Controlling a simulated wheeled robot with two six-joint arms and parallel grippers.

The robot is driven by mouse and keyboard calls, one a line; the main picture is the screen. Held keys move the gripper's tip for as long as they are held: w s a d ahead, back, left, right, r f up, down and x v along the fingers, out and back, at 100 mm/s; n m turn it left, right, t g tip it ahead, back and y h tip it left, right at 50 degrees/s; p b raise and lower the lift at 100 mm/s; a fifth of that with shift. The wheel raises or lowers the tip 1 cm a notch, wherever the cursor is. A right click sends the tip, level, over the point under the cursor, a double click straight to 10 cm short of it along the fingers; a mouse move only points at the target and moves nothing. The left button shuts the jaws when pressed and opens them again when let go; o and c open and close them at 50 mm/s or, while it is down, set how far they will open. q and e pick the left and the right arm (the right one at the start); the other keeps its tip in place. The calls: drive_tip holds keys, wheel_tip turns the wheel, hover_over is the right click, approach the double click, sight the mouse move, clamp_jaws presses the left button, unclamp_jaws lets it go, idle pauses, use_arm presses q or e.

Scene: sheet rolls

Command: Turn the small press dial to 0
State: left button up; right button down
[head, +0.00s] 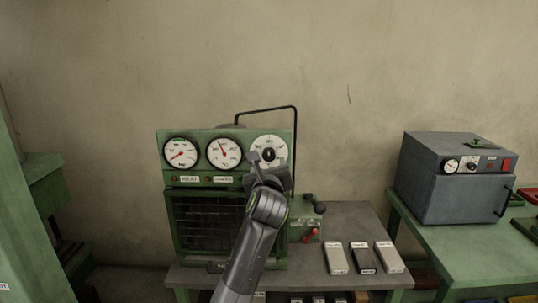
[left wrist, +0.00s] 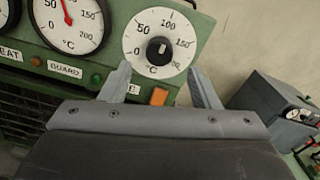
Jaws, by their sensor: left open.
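The press dial (head: 268,152) is a white round plate with a black knob, at the right end of the green press panel (head: 201,135). In the left wrist view the dial (left wrist: 140,30) shows 0, 50, 100, 150 and 200 marks with °C, and its black knob (left wrist: 159,51) sits at the centre. My left gripper (head: 268,163) is in front of the dial and hides its lower part in the head view. In the left wrist view the left gripper (left wrist: 162,80) is open, its fingers apart below and either side of the knob, with nothing between them. My right gripper is not in view.
Two round gauges (head: 181,153) (head: 224,153) with red needles are left of the dial. A black bar handle (head: 296,125) rises behind the panel. Several labelled blocks (head: 336,258) lie on the table at right. A grey oven (head: 450,180) stands on a green bench further right.

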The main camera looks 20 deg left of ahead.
sight(269, 157)
use_arm(q)
drive_tip(key=shift+p+x, duration=0.55)
drive_tip(key=shift+x, duration=2.6)
drive_tip(key=shift+f, duration=0.1)
drive_tip(key=c, duration=1)
